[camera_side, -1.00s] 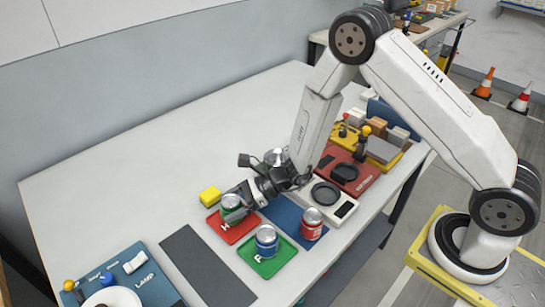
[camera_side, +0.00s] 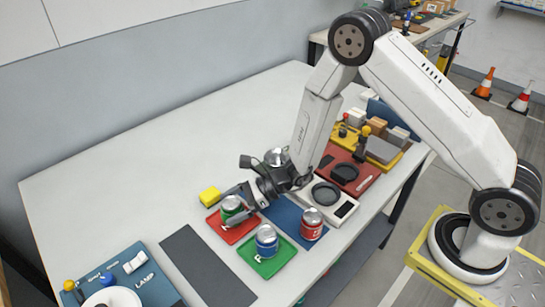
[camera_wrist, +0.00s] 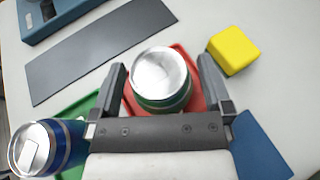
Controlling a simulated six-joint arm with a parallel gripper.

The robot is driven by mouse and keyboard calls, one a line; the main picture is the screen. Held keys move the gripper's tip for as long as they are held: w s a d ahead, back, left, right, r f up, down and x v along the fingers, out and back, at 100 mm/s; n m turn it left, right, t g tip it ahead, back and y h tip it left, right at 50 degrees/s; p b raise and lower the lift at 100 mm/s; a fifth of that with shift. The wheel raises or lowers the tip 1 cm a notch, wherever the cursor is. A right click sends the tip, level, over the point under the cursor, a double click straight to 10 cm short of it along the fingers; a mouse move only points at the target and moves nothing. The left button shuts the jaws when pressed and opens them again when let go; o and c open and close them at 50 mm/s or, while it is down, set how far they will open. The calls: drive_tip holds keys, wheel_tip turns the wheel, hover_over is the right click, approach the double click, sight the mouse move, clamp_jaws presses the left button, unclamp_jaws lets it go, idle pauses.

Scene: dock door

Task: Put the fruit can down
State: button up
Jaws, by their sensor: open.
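A green can with a silver top (camera_side: 231,205) stands upright on the red mat (camera_side: 240,233). It also shows from above in the wrist view (camera_wrist: 162,78). My gripper (camera_side: 240,201) is open around it, and in the wrist view its two fingers (camera_wrist: 162,88) stand on either side of the can with a gap at each side. A blue can (camera_side: 266,241) stands on the green mat (camera_side: 282,259). A red can (camera_side: 312,224) stands on the blue mat (camera_side: 284,216). I cannot read which label says fruit.
A yellow block (camera_side: 210,196) lies just beyond the red mat, close to my gripper. A dark grey strip (camera_side: 205,265) and a blue lamp board (camera_side: 150,283) lie to the left. A white scale-like device (camera_side: 345,209) is to the right. The back of the table is clear.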

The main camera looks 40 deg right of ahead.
drive_tip(key=v, duration=1.1)
drive_tip(key=shift+s+d+r, duration=0.2)
drive_tip(key=shift+d, duration=0.1)
drive_tip(key=s+n+g+h, duration=0.1)
drive_tip(key=s+n+g, duration=0.1)
drive_tip(key=s+n, duration=0.1)
drive_tip(key=s+r+n+g+h, duration=0.1)
drive_tip(key=s+n+g, duration=0.1)
drive_tip(key=s+n, duration=0.1)
drive_tip(key=s+n+g+h, duration=0.2)
drive_tip(key=s+n, duration=0.1)
drive_tip(key=n, duration=0.1)
drive_tip(key=shift+s+r+g, duration=0.25)
drive_tip(key=shift+r+g, duration=0.05)
drive_tip(key=shift+r, duration=0.05)
drive_tip(key=d+r+n+t+h, duration=0.1)
drive_tip(key=d+r+n+h, duration=0.1)
drive_tip(key=d+n+h, duration=0.2)
drive_tip(key=s+d+r+n+t+h, duration=0.1)
drive_tip(key=d+r+n+t+h, duration=0.1)
drive_tip(key=n, duration=0.7)
drive_tip(key=shift+d+r+h, duration=0.6)
drive_tip(key=shift+d+h, duration=0.45)
drive_tip(key=shift+h, duration=0.05)
drive_tip(key=shift+s, duration=0.1)
